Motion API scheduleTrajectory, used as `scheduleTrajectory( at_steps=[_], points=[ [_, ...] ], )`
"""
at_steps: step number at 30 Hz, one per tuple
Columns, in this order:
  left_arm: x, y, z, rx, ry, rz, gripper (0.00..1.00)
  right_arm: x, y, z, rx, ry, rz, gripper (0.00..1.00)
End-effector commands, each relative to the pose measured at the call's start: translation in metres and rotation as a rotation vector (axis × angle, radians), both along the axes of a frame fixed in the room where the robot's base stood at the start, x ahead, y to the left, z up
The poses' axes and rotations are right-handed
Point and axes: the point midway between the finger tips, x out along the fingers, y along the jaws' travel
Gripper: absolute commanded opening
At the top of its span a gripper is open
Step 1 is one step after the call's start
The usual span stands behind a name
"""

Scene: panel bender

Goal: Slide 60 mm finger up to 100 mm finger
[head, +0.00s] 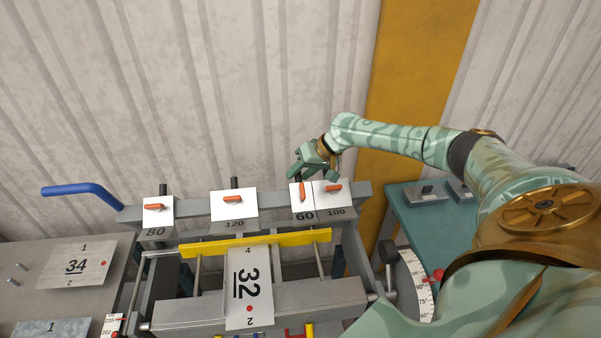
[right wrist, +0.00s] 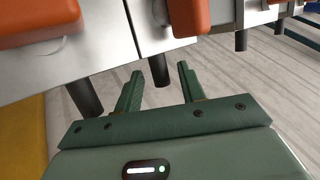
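The 60 mm finger (head: 297,203) is a narrow white plate on the grey beam, with its orange lever upright. The 100 mm finger (head: 327,202) sits immediately to its right, lever lying sideways. Only a thin seam shows between them; I cannot tell whether they touch. My right gripper (head: 297,172) is just behind and above the 60 mm finger. In the right wrist view its open fingers (right wrist: 158,88) stand on either side of that finger's dark peg (right wrist: 158,68); contact is unclear. The 100 mm finger's peg (right wrist: 85,95) is outside them. My left gripper is out of view.
The 120 mm finger (head: 234,208) and 80 mm finger (head: 158,218) stand farther left on the beam (head: 190,207), levers sideways. A blue handle (head: 80,190) is at the left end. A yellow bar (head: 255,243) and plate 32 (head: 248,285) are in front. A teal table (head: 430,225) is right.

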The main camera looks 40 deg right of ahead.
Motion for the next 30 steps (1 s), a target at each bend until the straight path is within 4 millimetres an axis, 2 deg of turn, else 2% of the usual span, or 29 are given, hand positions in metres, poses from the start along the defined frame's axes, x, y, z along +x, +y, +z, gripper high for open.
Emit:
scheduleTrajectory(
  at_steps=[7,11,24,30],
  points=[
    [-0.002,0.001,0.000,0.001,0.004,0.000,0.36,-0.001,-0.001,0.002,0.000,0.001,0.001,0.40],
    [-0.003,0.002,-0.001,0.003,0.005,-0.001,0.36,-0.009,-0.007,0.014,-0.001,0.001,0.002,0.40],
    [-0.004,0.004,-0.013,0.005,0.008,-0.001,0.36,-0.061,-0.047,0.104,-0.003,0.001,0.000,0.40],
    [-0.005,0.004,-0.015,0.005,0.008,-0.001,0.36,-0.074,-0.056,0.127,0.000,0.001,0.000,0.40]
  ],
)
